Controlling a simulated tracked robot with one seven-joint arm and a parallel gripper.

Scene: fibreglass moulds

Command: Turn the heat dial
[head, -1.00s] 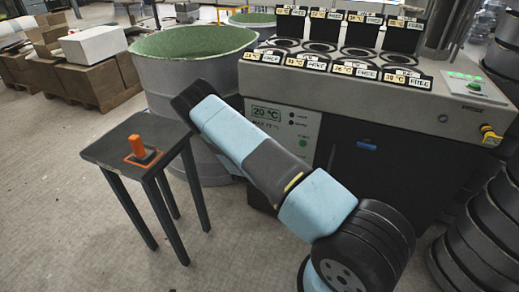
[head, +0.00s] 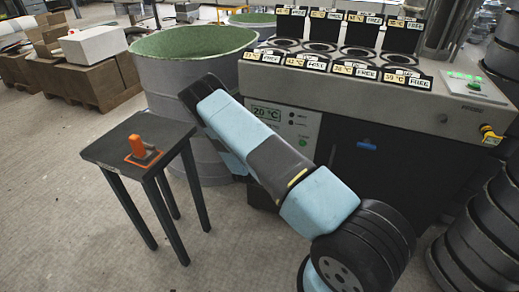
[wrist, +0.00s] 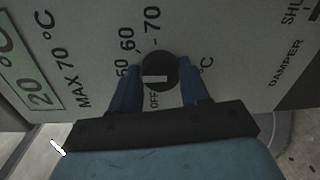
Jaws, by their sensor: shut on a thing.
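The heat dial (wrist: 158,70) is a round black knob with a short pale bar on its face, in the wrist view. Marks 50, 60 and 70 are printed to its left and above it, and OFF is below it. I cannot tell which mark the bar points to. My gripper (wrist: 160,80) has its two blue fingers on either side of the dial and is shut on it. In the head view my arm hides the gripper and dial. The temperature display (head: 266,112) reads 20 °C, with MAX 70 °C by it in the wrist view.
The grey machine (head: 380,90) has several labelled ports on top and a blue handle (head: 367,146) on its dark front. A big green-lined drum (head: 190,70) stands to its left. A small table (head: 110,150) holds an orange-handled device (head: 140,150). Black round stacks (head: 480,225) stand at right.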

